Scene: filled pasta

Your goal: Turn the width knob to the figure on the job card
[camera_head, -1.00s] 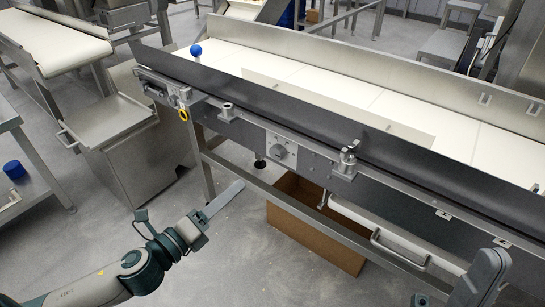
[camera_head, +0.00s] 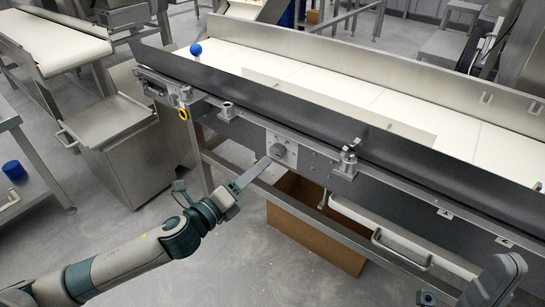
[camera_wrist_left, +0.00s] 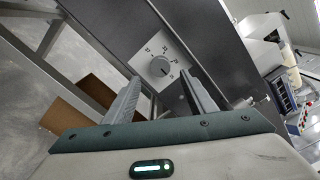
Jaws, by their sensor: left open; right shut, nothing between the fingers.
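The grey round width knob (camera_head: 278,151) sits on a light square plate on the conveyor's dark side. In the left wrist view the knob (camera_wrist_left: 159,67) shows with small figures around it, too small to read surely. My left gripper (camera_head: 264,163) reaches towards it from the lower left. In the wrist view its two fingers (camera_wrist_left: 160,79) are apart and empty, with the knob seen in the gap beyond the tips; contact is not visible. My right gripper (camera_head: 508,266) shows partly at the lower right, shut and away from the knob. I cannot make out a job card.
The conveyor's steel rail (camera_head: 230,107) carries clamps on both sides of the knob. A cardboard box (camera_head: 310,226) stands on the floor under the conveyor. The floor left of the box is free.

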